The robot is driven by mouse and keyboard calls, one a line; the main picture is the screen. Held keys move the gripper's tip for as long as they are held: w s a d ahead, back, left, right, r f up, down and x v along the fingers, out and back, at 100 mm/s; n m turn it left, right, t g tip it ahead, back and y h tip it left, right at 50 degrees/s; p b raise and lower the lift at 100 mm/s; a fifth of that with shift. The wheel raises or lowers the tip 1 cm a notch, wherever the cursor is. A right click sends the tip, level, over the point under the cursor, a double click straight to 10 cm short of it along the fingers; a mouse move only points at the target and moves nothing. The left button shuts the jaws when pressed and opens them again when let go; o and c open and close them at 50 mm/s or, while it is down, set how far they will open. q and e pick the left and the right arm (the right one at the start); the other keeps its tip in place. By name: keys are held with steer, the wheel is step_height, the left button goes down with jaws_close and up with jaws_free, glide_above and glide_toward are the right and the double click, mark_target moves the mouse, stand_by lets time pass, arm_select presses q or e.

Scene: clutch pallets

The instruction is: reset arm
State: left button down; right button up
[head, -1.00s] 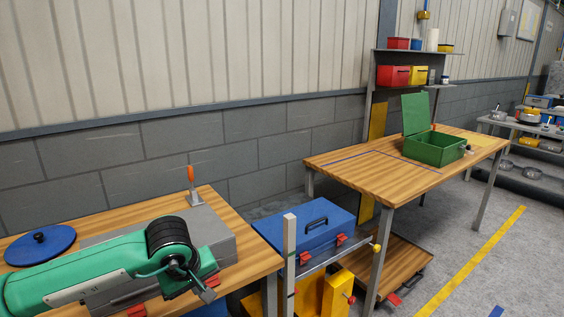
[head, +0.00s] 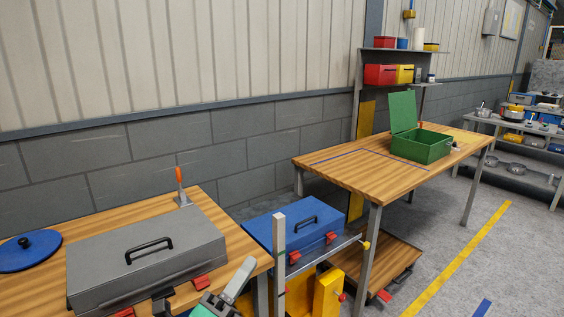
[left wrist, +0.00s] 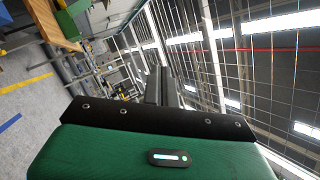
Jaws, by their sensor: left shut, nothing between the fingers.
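My left gripper (head: 238,280) shows as a grey tip at the bottom of the head view, in front of the grey toolbox's right end. A little of my green arm shows below it. In the left wrist view the gripper's dark fingers (left wrist: 161,82) are together, with nothing seen between them. They point toward the wall of mesh and windows, tilted in that picture. My right gripper is in neither view.
A closed grey toolbox (head: 150,250) and a blue round lid (head: 28,252) are on the near wooden table (head: 100,222). A blue toolbox (head: 290,228) stands right of it. A green open box (head: 421,147) is on the far table (head: 350,172).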

arm_select(q)
steer(key=w+a+f+n+y, duration=0.1)
steer(key=a+f+n+y, duration=1)
steer(key=n, duration=0.4)
steer(key=s+a+f+n+g+y, duration=0.2)
steer(key=s+f+n+g, duration=0.2)
steer(key=f, duration=0.3)
steer(key=s+a+f+n+g+y, duration=0.2)
steer(key=s+f+n+g, duration=0.15)
steer(key=f, duration=0.35)
steer(key=s+a+f+n+g, duration=0.2)
steer(key=s+f+n+g, duration=0.5)
steer(key=s, duration=0.8)
step_height(320, 180, down, 30)
steer(key=s+m+g+p, duration=0.1)
steer(key=m+g+p, duration=0.1)
steer(key=g+p, duration=0.15)
steer(key=s+a+f+p, duration=0.3)
steer(key=s+f, duration=1.3)
steer(key=s, duration=0.3)
steer(key=shift+s+f+h, duration=0.3)
steer(key=shift+s+f, duration=0.05)
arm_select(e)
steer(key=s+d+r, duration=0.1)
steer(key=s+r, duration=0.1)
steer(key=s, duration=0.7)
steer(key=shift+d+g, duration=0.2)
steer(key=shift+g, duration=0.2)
